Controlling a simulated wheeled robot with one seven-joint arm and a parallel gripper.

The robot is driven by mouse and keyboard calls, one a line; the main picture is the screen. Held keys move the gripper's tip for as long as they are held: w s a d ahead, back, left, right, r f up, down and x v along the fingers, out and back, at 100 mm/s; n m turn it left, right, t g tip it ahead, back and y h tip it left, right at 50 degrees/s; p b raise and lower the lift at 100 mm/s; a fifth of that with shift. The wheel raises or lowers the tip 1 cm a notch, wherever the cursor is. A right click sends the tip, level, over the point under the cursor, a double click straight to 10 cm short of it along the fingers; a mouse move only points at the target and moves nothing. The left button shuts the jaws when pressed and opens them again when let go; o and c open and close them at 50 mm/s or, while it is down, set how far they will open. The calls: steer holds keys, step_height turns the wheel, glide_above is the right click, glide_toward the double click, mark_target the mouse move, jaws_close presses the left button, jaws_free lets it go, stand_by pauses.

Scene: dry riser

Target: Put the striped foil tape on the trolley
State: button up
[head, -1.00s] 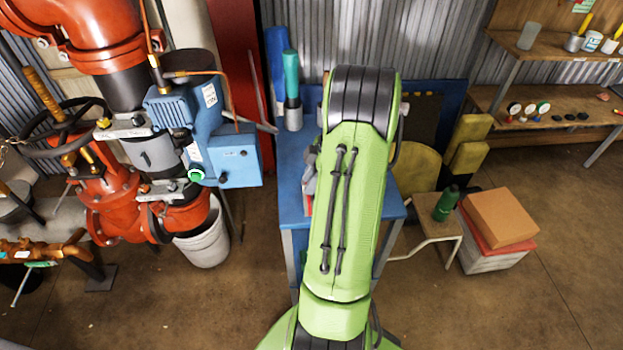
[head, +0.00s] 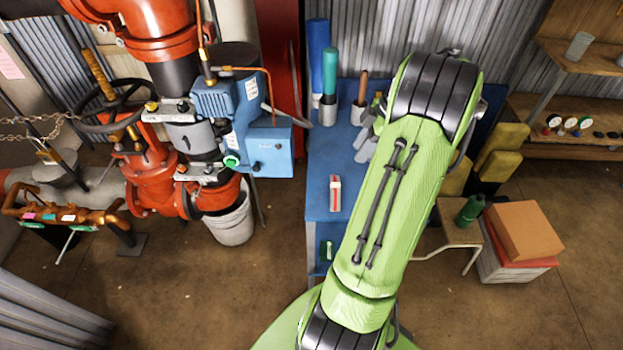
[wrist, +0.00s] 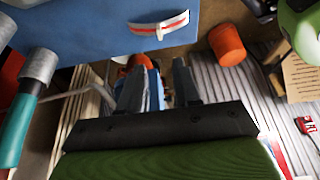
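A small red-and-white striped item (head: 335,193), perhaps the striped foil tape, lies on a blue-topped table (head: 325,160), which may be the trolley. In the wrist view a red-and-white striped item (wrist: 160,25) lies near the edge of a blue surface (wrist: 85,30). My gripper (wrist: 162,90) shows two dark fingers with a gap between them. Blue, white and orange shapes show in that gap, seemingly background beyond the fingers. The striped item is apart from the fingers.
Red pipework with a blue box (head: 270,147) stands left. A stool (head: 447,236) and stacked boxes (head: 525,232) stand right.

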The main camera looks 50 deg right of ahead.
steer(key=w+a+r+m+h, duration=0.1)
steer(key=w+a+r, duration=0.15)
steer(key=a, duration=0.55)
steer(key=w+a+r+m, duration=0.1)
steer(key=w+a+r, duration=0.1)
steer(key=a+r, duration=0.35)
steer(key=w+a+r+m+h, duration=0.1)
steer(key=w+a+r+m, duration=0.1)
steer(key=a, duration=0.7)
steer(key=s+a+m+t+h, duration=0.1)
steer(key=s+a+m, duration=0.3)
steer(key=s+a, duration=0.7)
steer(key=shift+s+a+t, duration=0.15)
steer(key=shift+s+t, duration=0.15)
steer(key=shift+t, duration=0.3)
steer(key=shift+r, duration=0.15)
steer(key=shift+r+p, duration=1.95)
